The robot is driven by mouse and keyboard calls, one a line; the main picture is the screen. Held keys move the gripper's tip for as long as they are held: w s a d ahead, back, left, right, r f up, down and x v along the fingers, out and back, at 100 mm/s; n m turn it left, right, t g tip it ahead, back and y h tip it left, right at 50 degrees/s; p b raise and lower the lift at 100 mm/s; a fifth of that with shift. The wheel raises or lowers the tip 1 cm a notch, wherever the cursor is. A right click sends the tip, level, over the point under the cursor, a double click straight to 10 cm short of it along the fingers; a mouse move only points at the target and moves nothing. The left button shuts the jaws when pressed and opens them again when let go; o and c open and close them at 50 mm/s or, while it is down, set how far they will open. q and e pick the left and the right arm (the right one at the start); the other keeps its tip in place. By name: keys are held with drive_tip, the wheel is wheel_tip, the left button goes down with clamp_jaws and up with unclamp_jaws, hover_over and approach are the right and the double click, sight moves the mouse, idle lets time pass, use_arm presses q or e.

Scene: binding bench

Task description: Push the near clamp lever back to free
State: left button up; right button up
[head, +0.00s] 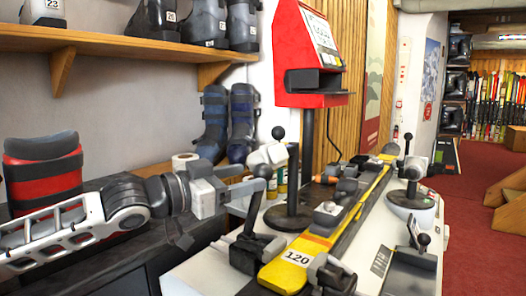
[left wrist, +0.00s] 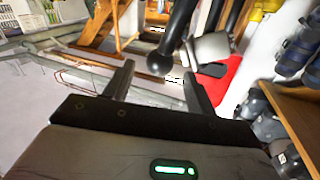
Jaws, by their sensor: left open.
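The near clamp (head: 256,251) is a black block beside the yellow ski (head: 285,273) numbered 120. Its lever (head: 253,212) stands up steeply, its top leaning slightly right, and ends in a black ball knob (head: 263,171). My left gripper (head: 247,184) is open at the lever's upper part. In the left wrist view, the knob (left wrist: 160,64) shows between and just beyond the two open fingertips (left wrist: 158,73). I cannot tell whether a finger touches it. The gripper holds nothing. My right gripper is not in view.
A red machine (head: 308,60) stands on a dark post behind the clamp. Another ball-topped lever (head: 278,133) rises close behind my gripper. A second black jaw (head: 333,275) sits at the ski's right side. A knobbed stand (head: 409,200) is farther right. A boot shelf (head: 120,48) hangs left.

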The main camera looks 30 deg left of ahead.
sight(255, 173)
use_arm(q)
drive_tip(key=p+x, duration=0.3)
drive_tip(key=x, duration=0.1)
drive_tip(key=shift+w+d+r, duration=0.1)
drive_tip(key=shift+w+r, duration=0.05)
drive_tip(key=shift+r, duration=0.05)
drive_tip(key=shift+w+d+f+p, duration=0.2)
drive_tip(key=shift+w+d+p, duration=0.1)
drive_tip(key=shift+w, duration=0.15)
drive_tip(key=shift+a, duration=0.1)
clamp_jaws()
